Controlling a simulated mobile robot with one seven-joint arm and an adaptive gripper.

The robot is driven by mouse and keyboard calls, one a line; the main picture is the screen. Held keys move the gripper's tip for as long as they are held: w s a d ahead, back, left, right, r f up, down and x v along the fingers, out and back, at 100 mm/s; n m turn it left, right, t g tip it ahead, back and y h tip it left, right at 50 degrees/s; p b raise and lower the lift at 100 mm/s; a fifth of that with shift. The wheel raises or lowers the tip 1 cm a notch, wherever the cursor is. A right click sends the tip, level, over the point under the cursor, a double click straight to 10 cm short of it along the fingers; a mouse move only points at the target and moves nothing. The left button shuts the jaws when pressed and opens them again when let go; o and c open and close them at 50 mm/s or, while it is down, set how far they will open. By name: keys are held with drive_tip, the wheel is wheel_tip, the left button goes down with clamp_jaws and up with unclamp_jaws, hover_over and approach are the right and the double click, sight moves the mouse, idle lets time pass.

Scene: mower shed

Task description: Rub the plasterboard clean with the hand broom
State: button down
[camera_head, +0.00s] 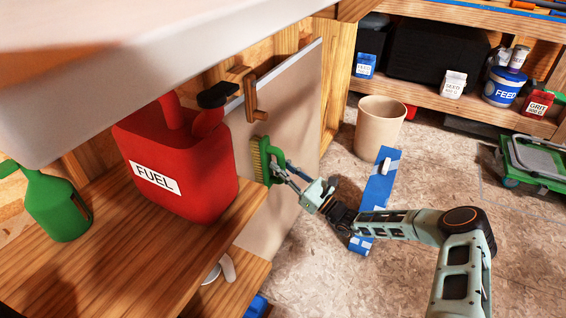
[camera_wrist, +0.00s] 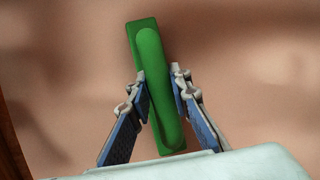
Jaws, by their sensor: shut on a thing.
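My gripper (camera_head: 283,177) is shut on the green handle of the hand broom (camera_head: 263,163). In the head view the broom's yellowish bristles face left, toward the plasterboard (camera_head: 292,123), a pale upright sheet behind the fuel can. The bristles look at or very near its surface; I cannot tell if they touch. In the wrist view both fingers (camera_wrist: 161,94) grip the sides of the green broom (camera_wrist: 150,50), with the plasterboard (camera_wrist: 235,60) filling the background. It shows blurred brownish patches there.
A red fuel can (camera_head: 190,165) and a green bottle (camera_head: 56,205) stand on a wooden shelf at left. A wooden bracket (camera_head: 251,95) sits at the board's top.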

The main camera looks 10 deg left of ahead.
drive_tip(key=shift+s+a+r+p, duration=0.15)
drive_tip(key=shift+s+p, duration=0.15)
drive_tip(key=shift+s, duration=0.1)
drive_tip(key=shift+s+a+r+p, duration=0.1)
drive_tip(key=shift+s+p, duration=0.2)
drive_tip(key=shift+s, duration=0.05)
drive_tip(key=shift+s+a+f+p, duration=0.15)
drive_tip(key=shift+s+a+p, duration=0.1)
drive_tip(key=shift+s+p, duration=0.4)
